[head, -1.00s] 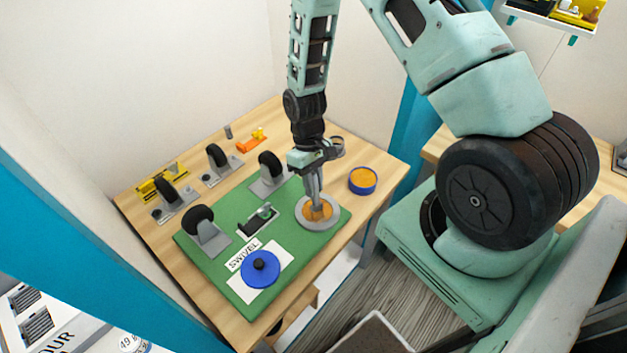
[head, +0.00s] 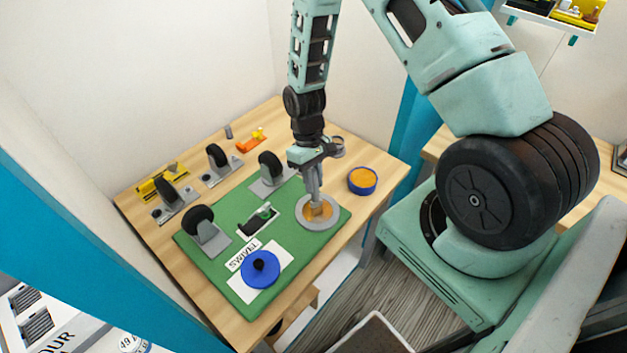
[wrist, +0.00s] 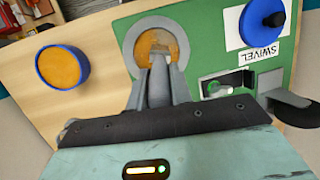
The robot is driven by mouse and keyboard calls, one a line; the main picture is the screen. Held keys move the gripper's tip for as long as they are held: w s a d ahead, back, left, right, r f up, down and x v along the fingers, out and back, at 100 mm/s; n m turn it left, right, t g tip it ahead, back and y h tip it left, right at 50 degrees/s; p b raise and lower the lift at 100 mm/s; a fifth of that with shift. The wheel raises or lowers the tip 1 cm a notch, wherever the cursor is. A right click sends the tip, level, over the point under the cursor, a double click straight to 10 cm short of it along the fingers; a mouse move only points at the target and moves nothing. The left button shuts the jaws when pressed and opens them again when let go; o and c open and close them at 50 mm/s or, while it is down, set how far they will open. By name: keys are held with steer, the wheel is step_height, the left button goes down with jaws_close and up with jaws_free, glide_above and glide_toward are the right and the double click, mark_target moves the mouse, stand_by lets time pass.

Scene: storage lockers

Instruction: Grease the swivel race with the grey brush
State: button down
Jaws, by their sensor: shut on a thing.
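The swivel race is a grey ring (head: 302,221) on the green mat, with orange-brown grease showing inside it; it also shows in the wrist view (wrist: 130,42). My gripper (head: 314,192) points down over the ring and is shut on the grey brush (head: 318,208). The brush's lower end is within the ring's outline, over the greased part. In the wrist view my gripper (wrist: 158,85) and the brush hide the ring's near side. I cannot tell exactly how firmly the brush touches. A blue tub (head: 362,187) of orange grease stands on the wood to the right.
More castors and an orange item (head: 252,139) stand behind.

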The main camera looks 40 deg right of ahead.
steer(key=shift+s, duration=0.15)
steer(key=shift+s+a, duration=0.4)
steer(key=shift+s, duration=0.05)
steer(key=shift+w+d, duration=0.75)
steer(key=shift+w, duration=0.3)
steer(key=shift+r, duration=0.1)
steer(key=shift+r+p, duration=2.2)
steer(key=shift+r, duration=0.7)
